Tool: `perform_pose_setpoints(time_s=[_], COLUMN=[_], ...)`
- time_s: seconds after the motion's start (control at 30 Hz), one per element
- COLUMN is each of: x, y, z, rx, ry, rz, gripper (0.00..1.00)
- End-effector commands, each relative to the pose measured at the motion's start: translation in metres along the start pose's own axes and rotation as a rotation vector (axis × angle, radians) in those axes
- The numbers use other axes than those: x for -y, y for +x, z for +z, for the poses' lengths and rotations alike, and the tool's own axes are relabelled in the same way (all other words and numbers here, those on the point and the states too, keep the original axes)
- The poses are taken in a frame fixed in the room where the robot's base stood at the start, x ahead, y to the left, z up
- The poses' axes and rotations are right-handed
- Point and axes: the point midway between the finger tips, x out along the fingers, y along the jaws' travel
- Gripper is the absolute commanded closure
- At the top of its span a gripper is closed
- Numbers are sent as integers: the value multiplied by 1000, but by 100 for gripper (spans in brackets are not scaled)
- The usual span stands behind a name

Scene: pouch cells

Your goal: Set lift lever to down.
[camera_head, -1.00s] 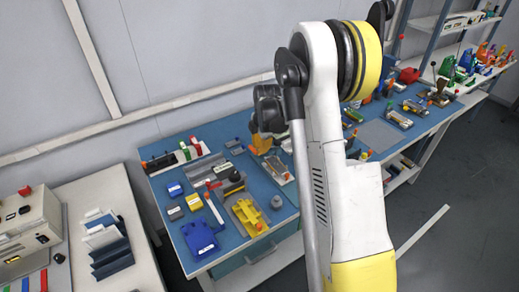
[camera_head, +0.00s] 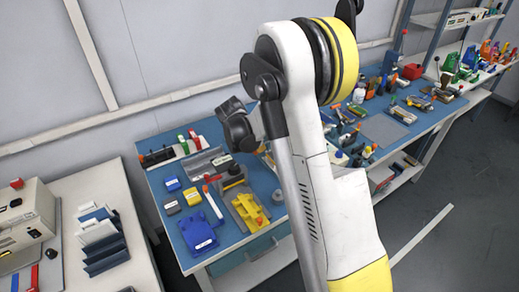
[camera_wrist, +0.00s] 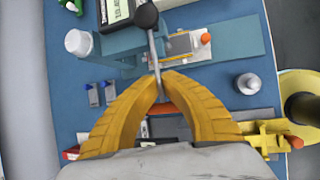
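The lift lever (camera_wrist: 153,48) is a thin metal rod with a black ball knob (camera_wrist: 147,15), seen in the wrist view. The knob is toward the top of that picture and the rod runs down to my fingertips. My gripper (camera_wrist: 168,80) has two ribbed yellow fingers whose tips come close together at the rod's lower part. They look shut on the rod; the exact contact is partly hidden between the fingers. In the head view my arm hides the fingers and the lever cannot be made out.
A white cylinder (camera_wrist: 78,42) is at upper left. Blue boxes and tools crowd the blue bench (camera_head: 232,254) in the head view.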

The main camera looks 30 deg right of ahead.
Motion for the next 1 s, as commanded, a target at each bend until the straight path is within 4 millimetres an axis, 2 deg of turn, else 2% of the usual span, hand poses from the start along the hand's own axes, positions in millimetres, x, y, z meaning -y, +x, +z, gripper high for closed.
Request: perform_pose_setpoints(time_s=[0.4,0.93,1.0], x=[2,2,2], y=[10,10,10], z=[-3,-2,-2], rx=[186,211,211], ry=[-36,-40,-40], rz=[13,14,14], gripper=[100,100,78])
